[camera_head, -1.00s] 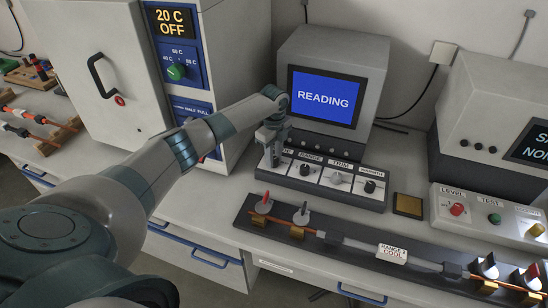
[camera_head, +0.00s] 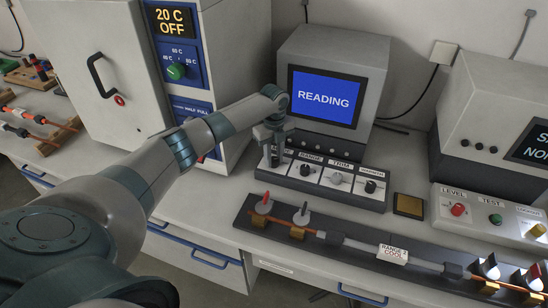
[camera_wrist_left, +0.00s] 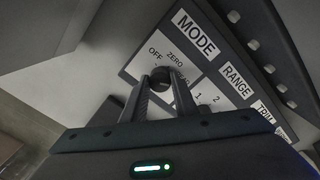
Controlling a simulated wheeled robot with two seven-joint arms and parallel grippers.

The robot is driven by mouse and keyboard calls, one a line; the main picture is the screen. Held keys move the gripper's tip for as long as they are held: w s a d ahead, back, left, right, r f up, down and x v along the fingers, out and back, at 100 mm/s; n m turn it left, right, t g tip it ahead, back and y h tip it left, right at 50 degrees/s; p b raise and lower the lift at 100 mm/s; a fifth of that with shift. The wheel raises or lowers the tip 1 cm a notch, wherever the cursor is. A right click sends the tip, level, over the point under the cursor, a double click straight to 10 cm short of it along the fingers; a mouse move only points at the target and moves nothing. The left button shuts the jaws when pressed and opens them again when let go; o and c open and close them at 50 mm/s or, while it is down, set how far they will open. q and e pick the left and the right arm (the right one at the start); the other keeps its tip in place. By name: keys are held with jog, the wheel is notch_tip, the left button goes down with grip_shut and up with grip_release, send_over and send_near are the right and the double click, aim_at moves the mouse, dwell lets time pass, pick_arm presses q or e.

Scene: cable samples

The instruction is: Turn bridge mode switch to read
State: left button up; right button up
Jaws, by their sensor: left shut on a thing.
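The bridge instrument shows "READING" on its blue screen (camera_head: 326,97). Its front panel (camera_head: 318,187) carries a row of knobs labelled MODE, RANGE, TRIM and one more. The mode switch (camera_wrist_left: 161,75) is a dark round knob under the MODE label, with OFF and ZERO printed around it; a further label is partly hidden by my finger. My left gripper (camera_wrist_left: 163,90) is shut on the mode switch, one finger on each side. In the head view my left gripper (camera_head: 271,157) stands at the panel's left end and hides the switch. My right gripper is not in view.
The range knob (camera_head: 305,169) is close to the right of my left gripper. An oven cabinet (camera_head: 100,80) stands to the left. A dark board with clamps and a cable (camera_head: 330,240) lies in front. A brass plate (camera_head: 408,206) is right of the panel.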

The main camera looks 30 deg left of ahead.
aim_at(274, 159)
pick_arm(q)
jog(key=o, duration=1.1)
jog(key=shift+c, duration=0.2)
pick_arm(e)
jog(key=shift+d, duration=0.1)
pick_arm(q)
jog(key=shift+r, duration=0.15)
notch_tip(274, 159, up, 17)
jog(key=b, duration=0.3)
jog(key=shift+b, duration=0.4)
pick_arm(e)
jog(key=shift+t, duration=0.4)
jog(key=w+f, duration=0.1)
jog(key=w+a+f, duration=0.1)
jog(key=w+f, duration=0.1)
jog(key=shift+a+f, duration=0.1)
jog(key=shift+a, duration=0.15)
pick_arm(q)
jog(key=shift+r, duration=0.1)
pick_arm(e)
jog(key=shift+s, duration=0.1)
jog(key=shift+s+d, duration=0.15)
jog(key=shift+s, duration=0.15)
